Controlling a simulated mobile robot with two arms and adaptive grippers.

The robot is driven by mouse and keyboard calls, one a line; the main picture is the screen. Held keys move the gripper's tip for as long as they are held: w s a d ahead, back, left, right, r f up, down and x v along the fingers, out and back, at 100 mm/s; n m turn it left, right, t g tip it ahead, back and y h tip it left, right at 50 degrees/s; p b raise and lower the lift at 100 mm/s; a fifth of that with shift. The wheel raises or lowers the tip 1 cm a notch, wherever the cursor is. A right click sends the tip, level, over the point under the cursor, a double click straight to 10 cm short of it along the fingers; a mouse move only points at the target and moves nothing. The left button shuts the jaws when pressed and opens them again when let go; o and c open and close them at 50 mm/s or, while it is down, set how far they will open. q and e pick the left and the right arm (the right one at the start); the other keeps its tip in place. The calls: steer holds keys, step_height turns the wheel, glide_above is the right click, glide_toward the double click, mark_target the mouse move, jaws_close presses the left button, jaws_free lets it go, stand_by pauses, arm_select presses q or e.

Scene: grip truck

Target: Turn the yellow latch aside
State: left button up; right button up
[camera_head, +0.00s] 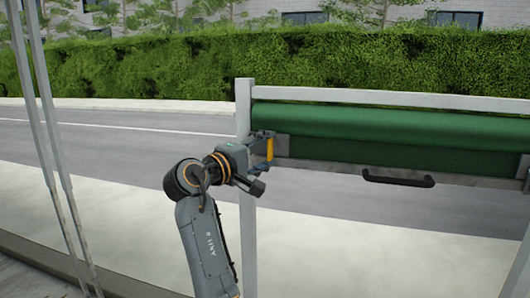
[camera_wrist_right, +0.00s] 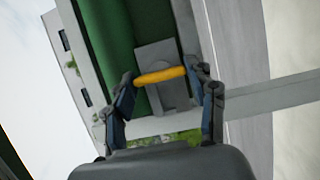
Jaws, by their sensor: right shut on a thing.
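The yellow latch (camera_head: 270,149) sits at the left end of the green roll-up cover (camera_head: 380,125), by the white post (camera_head: 243,110). My right gripper (camera_head: 264,148) is at the latch. In the right wrist view the latch (camera_wrist_right: 160,75) is a yellow bar in front of a grey plate (camera_wrist_right: 158,55), lying across between the two fingers of my right gripper (camera_wrist_right: 165,95). The fingers are at the two ends of the bar. The gripper is shut on it. My left gripper is not in view.
A black handle (camera_head: 398,179) is on the lower edge of the cover panel, right of the latch. White frame posts and a top rail (camera_head: 400,98) surround the cover. A road, pale pavement and a hedge (camera_head: 180,65) lie beyond.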

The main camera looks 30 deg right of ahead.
stand_by(0.5)
steer(key=o, duration=1.2)
steer(key=shift+c, duration=0.2)
steer(key=v, duration=0.7)
steer(key=shift+a, duration=0.25)
